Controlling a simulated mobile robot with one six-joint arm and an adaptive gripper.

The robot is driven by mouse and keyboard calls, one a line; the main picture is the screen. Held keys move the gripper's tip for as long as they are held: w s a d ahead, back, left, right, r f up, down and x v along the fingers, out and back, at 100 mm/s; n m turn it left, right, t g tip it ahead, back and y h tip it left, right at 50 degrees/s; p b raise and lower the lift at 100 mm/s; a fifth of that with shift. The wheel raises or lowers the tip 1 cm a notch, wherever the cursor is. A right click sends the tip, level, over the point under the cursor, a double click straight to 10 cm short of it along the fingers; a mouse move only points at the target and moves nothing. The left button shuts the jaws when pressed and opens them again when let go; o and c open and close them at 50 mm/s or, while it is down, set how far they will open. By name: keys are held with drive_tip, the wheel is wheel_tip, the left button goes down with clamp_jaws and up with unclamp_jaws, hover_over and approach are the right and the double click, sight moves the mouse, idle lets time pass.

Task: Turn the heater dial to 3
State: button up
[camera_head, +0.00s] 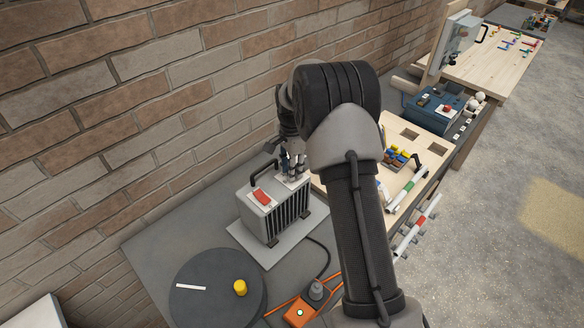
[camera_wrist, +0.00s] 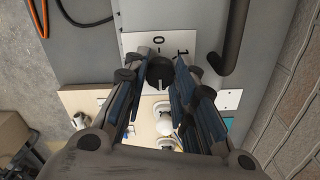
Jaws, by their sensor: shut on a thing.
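The grey heater (camera_head: 272,212) stands on a light plate on the grey table, with a red switch (camera_head: 262,197) and a black handle on its top. My gripper (camera_head: 291,168) reaches down onto the far end of the heater's top. In the wrist view, the dark round dial (camera_wrist: 160,73) sits on a white label plate (camera_wrist: 133,42) with "0" and "1" readable. My gripper (camera_wrist: 158,80) has a finger on each side of the dial and is shut on it. The other marks of the label are hidden by the fingers, and the dial's pointer is hard to read.
The black handle (camera_wrist: 236,35) rises close beside the dial. A brick wall (camera_head: 130,110) stands behind the heater. A dark round disc (camera_head: 215,290) with a yellow knob (camera_head: 240,287) and an orange box (camera_head: 300,312) lie in front. A wooden board with coloured blocks is right.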

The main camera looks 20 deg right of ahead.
drive_tip(key=o, duration=1.1)
wheel_tip(320, 180, up, 12)
drive_tip(key=shift+r, duration=0.1)
idle(0.4)
